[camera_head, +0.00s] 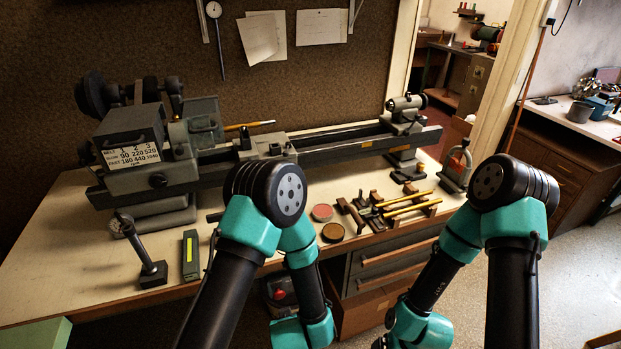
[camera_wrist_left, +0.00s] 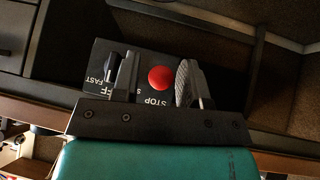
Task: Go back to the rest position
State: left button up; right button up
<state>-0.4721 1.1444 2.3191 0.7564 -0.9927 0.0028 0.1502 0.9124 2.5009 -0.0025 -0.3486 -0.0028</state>
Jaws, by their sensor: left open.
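In the left wrist view my left gripper (camera_wrist_left: 155,74) is open, its two fingers standing apart with nothing held between them. A dark control box (camera_wrist_left: 215,85) with a red STOP button (camera_wrist_left: 161,78) and a black knob lies beyond the fingers; the button shows between them. I cannot tell how far the fingertips are from the box. In the head view both my arms fold down at the front of the bench, elbows high. Neither gripper shows there; my right gripper is out of view.
A lathe (camera_head: 330,140) runs along the back of the workbench (camera_head: 60,255). Brass rods (camera_head: 405,205), two round tins (camera_head: 332,232), an oil can (camera_head: 457,165) and a dial-gauge stand (camera_head: 150,270) sit on top. Drawers (camera_head: 390,255) lie below, close to my arms.

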pick_arm(q)
jog(key=s+a+f+g+h, duration=0.1)
jog(key=s+a+g+h, duration=0.1)
jog(key=a, duration=0.6)
jog(key=s+a+f+m+g+h, duration=0.1)
jog(key=s+a+f+g+h, duration=0.1)
jog(key=s+a+g, duration=0.3)
jog(key=s+a, duration=0.1)
jog(key=a, duration=0.2)
jog(key=shift+s+a+m+h, duration=0.15)
jog(key=shift+m+h, duration=0.15)
